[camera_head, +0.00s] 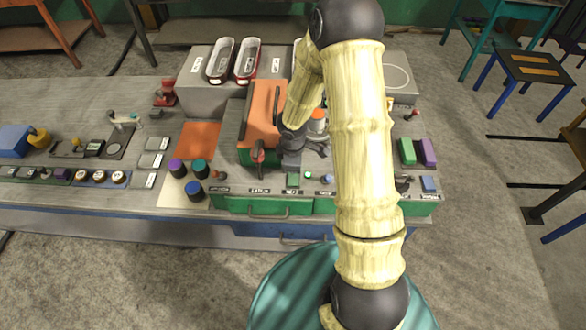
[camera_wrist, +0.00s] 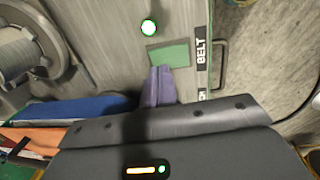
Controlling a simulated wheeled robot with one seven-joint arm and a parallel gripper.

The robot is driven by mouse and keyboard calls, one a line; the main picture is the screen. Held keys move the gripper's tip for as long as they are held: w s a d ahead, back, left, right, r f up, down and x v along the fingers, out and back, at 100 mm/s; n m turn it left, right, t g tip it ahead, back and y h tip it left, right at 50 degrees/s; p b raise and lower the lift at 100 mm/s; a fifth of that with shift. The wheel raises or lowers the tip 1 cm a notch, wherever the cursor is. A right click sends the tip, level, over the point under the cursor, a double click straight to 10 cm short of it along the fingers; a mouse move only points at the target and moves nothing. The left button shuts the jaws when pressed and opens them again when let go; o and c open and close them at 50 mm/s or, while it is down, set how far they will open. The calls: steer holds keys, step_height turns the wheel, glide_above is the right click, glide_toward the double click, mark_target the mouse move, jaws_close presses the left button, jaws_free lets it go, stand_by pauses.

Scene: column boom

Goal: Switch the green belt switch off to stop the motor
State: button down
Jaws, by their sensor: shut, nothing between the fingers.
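The green belt switch (camera_wrist: 168,55) is a flat green square beside the black BELT label (camera_wrist: 201,55) in the wrist view. It also shows in the head view (camera_head: 293,180) on the front strip of the grey bench machine. My gripper (camera_wrist: 160,70) is shut and empty, with its fingertips at the near edge of the green square. I cannot tell whether they touch it. In the head view my gripper (camera_head: 291,163) points down just behind the switch.
A grey round part (camera_wrist: 25,55) stands at the left in the wrist view. An orange-topped box (camera_head: 263,112) is left of my gripper. A red-handled lever (camera_head: 258,157) stands close by. A green drawer front (camera_head: 268,206) with a handle lies below the switch.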

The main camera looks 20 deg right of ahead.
steer(key=shift+w+f, duration=0.15)
steer(key=shift+f, duration=1)
steer(key=shift+a, duration=0.1)
steer(key=shift+w+a+f, duration=0.1)
steer(key=shift+w+d, duration=0.1)
steer(key=shift+d, duration=0.25)
steer(key=shift+s+a+r+b, duration=0.1)
steer(key=shift+s+a+b, duration=0.1)
steer(key=shift+s+b, duration=0.25)
steer(key=shift+s+a+r+b, duration=0.15)
steer(key=shift+s+b, duration=0.15)
steer(key=shift+s, duration=0.25)
steer(key=shift+w+r, duration=0.1)
